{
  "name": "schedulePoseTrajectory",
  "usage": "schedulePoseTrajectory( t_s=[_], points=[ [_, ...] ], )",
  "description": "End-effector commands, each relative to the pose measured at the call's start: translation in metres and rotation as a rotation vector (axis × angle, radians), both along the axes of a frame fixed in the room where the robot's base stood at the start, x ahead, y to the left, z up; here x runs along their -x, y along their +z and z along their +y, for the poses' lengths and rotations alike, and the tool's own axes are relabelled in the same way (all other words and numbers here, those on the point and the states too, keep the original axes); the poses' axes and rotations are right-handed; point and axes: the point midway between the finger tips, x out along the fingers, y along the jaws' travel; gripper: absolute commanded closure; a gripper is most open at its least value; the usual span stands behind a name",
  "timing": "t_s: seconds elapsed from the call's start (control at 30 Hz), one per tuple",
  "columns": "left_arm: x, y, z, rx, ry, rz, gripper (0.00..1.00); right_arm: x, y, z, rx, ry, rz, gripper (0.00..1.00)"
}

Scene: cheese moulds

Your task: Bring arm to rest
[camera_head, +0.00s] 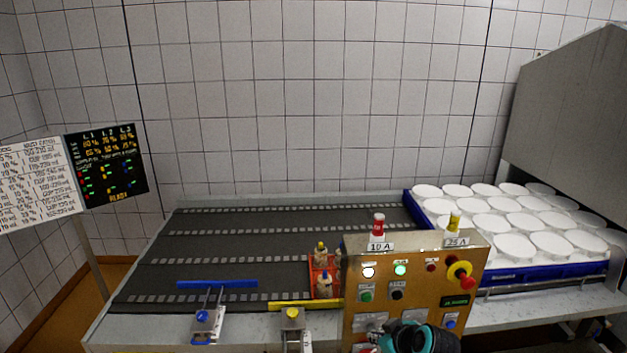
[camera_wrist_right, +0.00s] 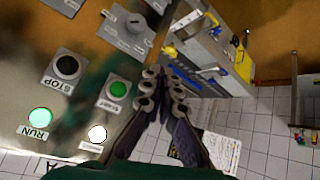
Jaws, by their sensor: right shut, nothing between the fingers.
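My right gripper (camera_head: 408,338), teal and black, shows at the bottom of the head view, in front of the lower part of the brass-coloured control panel (camera_head: 425,265). In the right wrist view the fingers of my right gripper (camera_wrist_right: 166,78) are together and empty. The panel (camera_wrist_right: 60,120) fills the left of that view, with a black STOP button (camera_wrist_right: 67,66), a green button (camera_wrist_right: 118,89) and a lit green RUN lamp (camera_wrist_right: 40,121). I cannot tell whether the fingers touch the panel. My left gripper is not in view.
A dark conveyor table (camera_head: 240,240) stands behind the panel. A red crate with small bottles (camera_head: 325,283) sits beside the panel. White round moulds (camera_head: 510,222) fill a blue tray (camera_head: 545,273) at right. A display board (camera_head: 105,163) stands at left.

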Motion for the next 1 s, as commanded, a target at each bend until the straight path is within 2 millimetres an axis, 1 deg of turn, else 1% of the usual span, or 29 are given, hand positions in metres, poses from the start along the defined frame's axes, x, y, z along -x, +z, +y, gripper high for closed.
schedulePoseTrajectory(
  t_s=[0.03,0.07,0.1,0.17,0.2,0.27,0.3,0.4,0.5,0.6,0.7,1.0],
  points=[
    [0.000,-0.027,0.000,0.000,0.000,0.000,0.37,0.020,-0.019,0.004,-0.011,-0.031,0.023,1.00],
    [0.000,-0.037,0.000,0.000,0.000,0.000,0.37,0.031,-0.024,0.005,-0.021,-0.057,0.038,1.00],
    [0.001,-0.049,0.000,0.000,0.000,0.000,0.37,0.047,-0.032,0.006,-0.033,-0.093,0.058,1.00],
    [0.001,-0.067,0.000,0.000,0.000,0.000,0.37,0.070,-0.044,0.007,-0.049,-0.150,0.085,1.00],
    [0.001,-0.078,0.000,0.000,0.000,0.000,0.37,0.086,-0.052,0.008,-0.059,-0.187,0.102,1.00],
    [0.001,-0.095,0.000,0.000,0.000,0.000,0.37,0.109,-0.067,0.007,-0.075,-0.245,0.124,1.00],
    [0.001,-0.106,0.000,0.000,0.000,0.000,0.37,0.124,-0.077,0.006,-0.085,-0.283,0.137,1.00],
    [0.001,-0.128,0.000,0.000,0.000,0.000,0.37,0.156,-0.100,0.003,-0.107,-0.373,0.159,1.00],
    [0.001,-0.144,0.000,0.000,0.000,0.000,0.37,0.180,-0.119,0.000,-0.123,-0.443,0.172,1.00],
    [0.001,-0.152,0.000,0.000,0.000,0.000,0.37,0.195,-0.130,-0.003,-0.135,-0.490,0.179,1.00],
    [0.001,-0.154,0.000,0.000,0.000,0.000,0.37,0.201,-0.133,-0.005,-0.141,-0.513,0.181,1.00],
    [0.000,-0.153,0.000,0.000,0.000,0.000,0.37,0.202,-0.132,-0.005,-0.143,-0.518,0.181,1.00]
  ],
)
